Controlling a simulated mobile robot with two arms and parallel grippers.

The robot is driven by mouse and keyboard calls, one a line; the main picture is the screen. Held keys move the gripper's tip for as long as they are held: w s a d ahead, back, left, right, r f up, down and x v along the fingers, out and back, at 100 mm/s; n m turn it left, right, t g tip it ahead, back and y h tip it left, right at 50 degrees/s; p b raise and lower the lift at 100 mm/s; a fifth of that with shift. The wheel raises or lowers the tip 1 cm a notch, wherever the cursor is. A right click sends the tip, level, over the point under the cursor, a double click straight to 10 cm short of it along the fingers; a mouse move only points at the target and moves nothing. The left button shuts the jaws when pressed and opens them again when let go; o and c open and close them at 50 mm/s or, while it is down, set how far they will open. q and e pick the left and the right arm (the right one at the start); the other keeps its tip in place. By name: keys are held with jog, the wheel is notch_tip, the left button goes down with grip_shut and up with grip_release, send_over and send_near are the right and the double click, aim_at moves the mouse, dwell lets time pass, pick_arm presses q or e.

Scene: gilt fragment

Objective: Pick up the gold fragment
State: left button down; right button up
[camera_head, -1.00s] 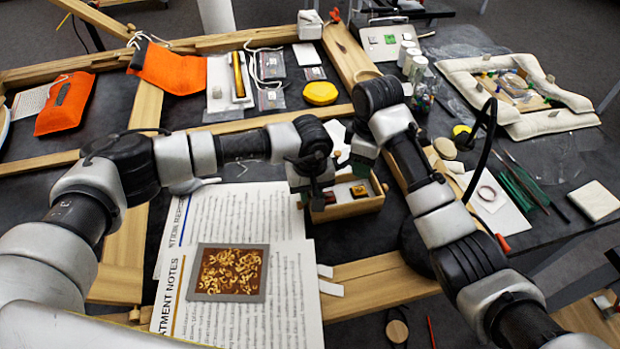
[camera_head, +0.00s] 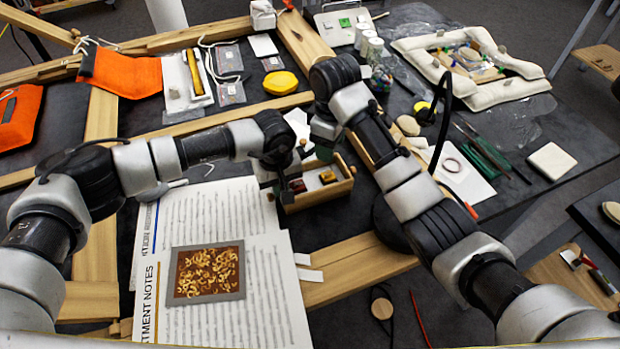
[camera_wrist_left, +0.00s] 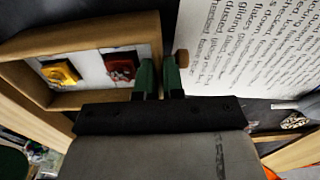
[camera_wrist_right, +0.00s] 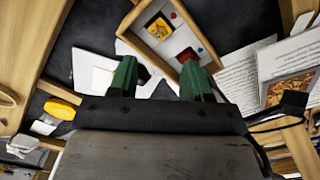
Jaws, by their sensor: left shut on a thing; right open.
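The gold fragment (camera_head: 328,177) is a small yellow-gold piece with a dark border, lying in a shallow wooden tray (camera_head: 322,198). It also shows in the left wrist view (camera_wrist_left: 60,72) and the right wrist view (camera_wrist_right: 158,28). A red piece (camera_wrist_left: 122,66) lies beside it. My left gripper (camera_wrist_left: 159,78) is shut on the tray's side wall, one finger inside and one outside by a wooden knob (camera_wrist_left: 182,58). My right gripper (camera_wrist_right: 155,78) is open and empty, at the tray's far side in the head view. Neither gripper touches the gold fragment.
Printed sheets (camera_head: 270,290) with a framed picture of gold curls (camera_head: 208,272) lie in front of the tray. Wooden beams (camera_head: 360,262) cross the table. A yellow disc (camera_head: 281,83) and orange pouches (camera_head: 120,74) lie behind; white pads (camera_head: 465,165) lie right.

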jog(key=r+m, duration=0.2)
jog(key=m, duration=0.6)
send_over(328, 173)
notch_tip(328, 173, down, 6)
jog(key=shift+s+r, duration=0.15)
jog(key=shift+r, duration=0.1)
jog(key=shift+f, duration=2.95)
jog(key=c, duration=0.7)
jog(key=shift+w, duration=0.2)
notch_tip(328, 173, up, 10)
